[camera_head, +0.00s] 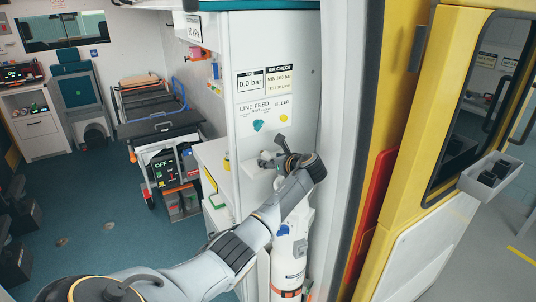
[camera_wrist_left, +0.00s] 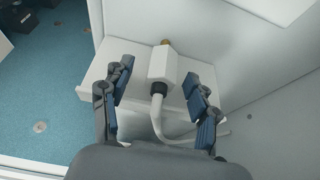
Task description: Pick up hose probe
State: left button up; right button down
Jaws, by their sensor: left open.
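The hose probe (camera_wrist_left: 163,66) is a white block with a brass tip and a black collar, with a white hose (camera_wrist_left: 160,122) running from its near end. In the left wrist view it lies over a small white shelf (camera_wrist_left: 97,86). My left gripper (camera_wrist_left: 159,80) is open, with one blue-padded finger on each side of the probe and a visible gap to both. There I cannot clearly make out the probe. My right gripper is not in view.
The white panel (camera_head: 262,98) carries pressure displays and a teal and a yellow knob. A yellow door (camera_head: 421,130) with a grey tray (camera_head: 491,176) stands to the right. A stretcher (camera_head: 155,115) stands inside at the left. The blue floor (camera_head: 105,205) is partly clear.

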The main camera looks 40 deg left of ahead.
pick_arm(q)
jog(key=c, duration=0.5)
grip_shut()
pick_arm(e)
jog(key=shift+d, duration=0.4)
pick_arm(q)
jog(key=shift+r, duration=0.1)
